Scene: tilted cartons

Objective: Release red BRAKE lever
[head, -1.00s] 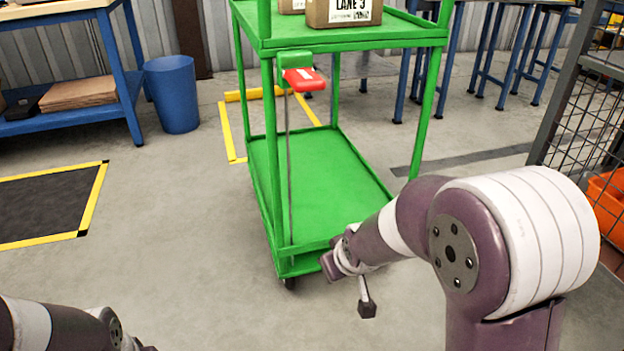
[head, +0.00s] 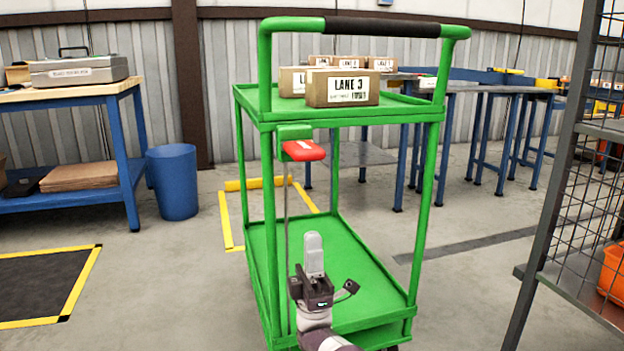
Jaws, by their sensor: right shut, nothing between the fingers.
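The red brake lever (head: 303,150) sticks out from a green bracket (head: 293,131) on the near left post of the green cart (head: 335,250). A thin rod runs down from the bracket toward the lower shelf. My right gripper (head: 314,243) is shut and empty. It points up in front of the cart's lower shelf, below the lever and apart from it in the picture. My left gripper is not in view.
Several cartons, one marked LANE 3 (head: 342,87), stand on the cart's top shelf. A black handle grip (head: 383,27) tops the cart. A blue bin (head: 173,181) and workbench (head: 121,150) stand left. A mesh rack (head: 560,250) stands right.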

